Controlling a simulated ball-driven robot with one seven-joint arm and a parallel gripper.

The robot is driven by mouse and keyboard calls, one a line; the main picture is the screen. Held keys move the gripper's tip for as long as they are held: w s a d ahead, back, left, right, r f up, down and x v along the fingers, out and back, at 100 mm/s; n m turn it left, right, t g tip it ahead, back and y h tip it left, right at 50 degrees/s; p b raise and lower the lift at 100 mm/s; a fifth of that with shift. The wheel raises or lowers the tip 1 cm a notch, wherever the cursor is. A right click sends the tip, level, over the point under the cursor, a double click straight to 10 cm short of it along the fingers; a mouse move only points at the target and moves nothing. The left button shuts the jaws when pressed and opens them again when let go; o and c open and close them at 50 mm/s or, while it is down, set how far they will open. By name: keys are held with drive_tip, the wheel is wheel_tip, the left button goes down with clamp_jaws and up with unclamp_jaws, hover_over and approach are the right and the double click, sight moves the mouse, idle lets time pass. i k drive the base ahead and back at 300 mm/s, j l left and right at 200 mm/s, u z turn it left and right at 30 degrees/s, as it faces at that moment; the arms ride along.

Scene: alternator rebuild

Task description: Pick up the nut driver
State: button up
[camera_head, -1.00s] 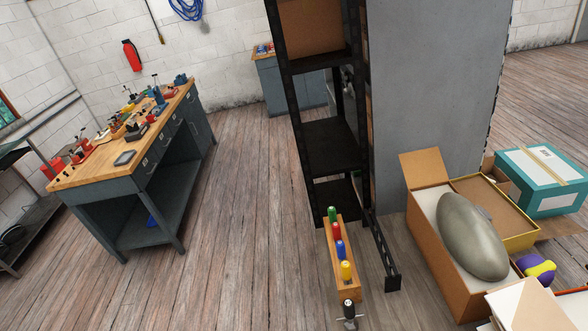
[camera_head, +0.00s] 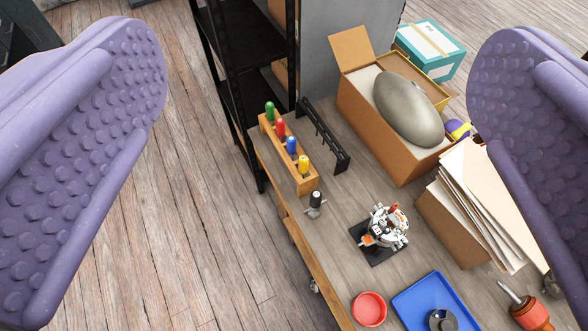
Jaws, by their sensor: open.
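My gripper (camera_head: 318,110) shows as two wide-apart purple, knobbed fingers at the left and right of the view, open with nothing between them. A wooden rack (camera_head: 310,186) stands on the wooden bench below, seen between the fingers. It holds upright tools with a green handle (camera_head: 270,112), a red handle (camera_head: 280,128), a blue handle (camera_head: 291,145) and a yellow handle (camera_head: 304,164). Their shafts are hidden in the rack. An orange-and-black-handled driver (camera_head: 532,313) lies at the lower right, partly cut off. I cannot tell which is the nut driver.
A black slotted rail (camera_head: 325,138) lies beside the rack. A small black-topped tool (camera_head: 316,203), an alternator part (camera_head: 383,232), a red bowl (camera_head: 369,309) and a blue tray (camera_head: 408,302) are nearer. Boxes (camera_head: 385,140) crowd the right. A dark shelf (camera_head: 250,60) stands behind.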

sight(303, 160)
drive_tip(key=z, duration=0.9)
drive_tip(key=i+j+z, duration=0.15)
drive_tip(key=j+z, duration=0.55)
drive_tip(key=z, duration=0.15)
drive_tip(key=i+j+z, duration=0.1)
drive_tip(key=j+z, duration=0.4)
drive_tip(key=j, duration=0.45)
drive_tip(key=k+j+z, duration=0.1)
drive_tip(key=j, duration=0.45)
drive_tip(key=j+z, duration=0.1)
drive_tip(key=j, duration=0.45)
drive_tip(key=k, duration=0.05)
